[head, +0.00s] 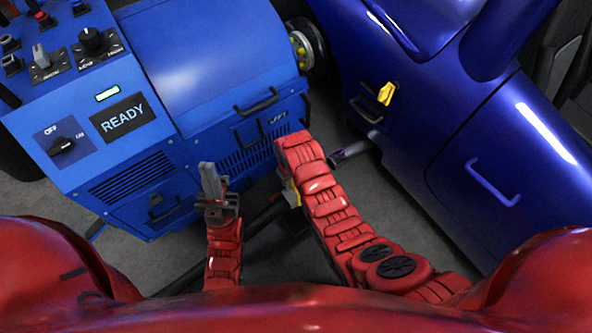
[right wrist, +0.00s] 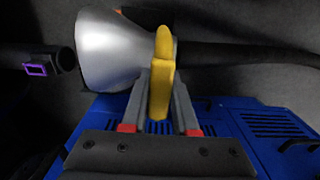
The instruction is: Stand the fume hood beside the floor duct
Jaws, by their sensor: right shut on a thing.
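The fume hood (right wrist: 108,50) is a silver cone in the right wrist view, with a yellow handle (right wrist: 161,75) and a black hose (right wrist: 245,54) running right from its narrow end. My right gripper (right wrist: 160,98) is shut on the yellow handle. In the head view, my right arm mostly hides the hood; a bit of yellow (head: 291,192) shows beside my right gripper (head: 287,187). The black hose (head: 262,217) runs toward the lower left near the floor. My left gripper (head: 214,180) points up in front of the blue machine; its finger gap is unclear.
The blue machine (head: 130,75) with a READY screen (head: 122,117) fills the upper left. A dark blue vehicle (head: 430,130) stands at right. A dark pipe with a purple mark (head: 346,153) sticks out near it, also in the wrist view (right wrist: 38,62).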

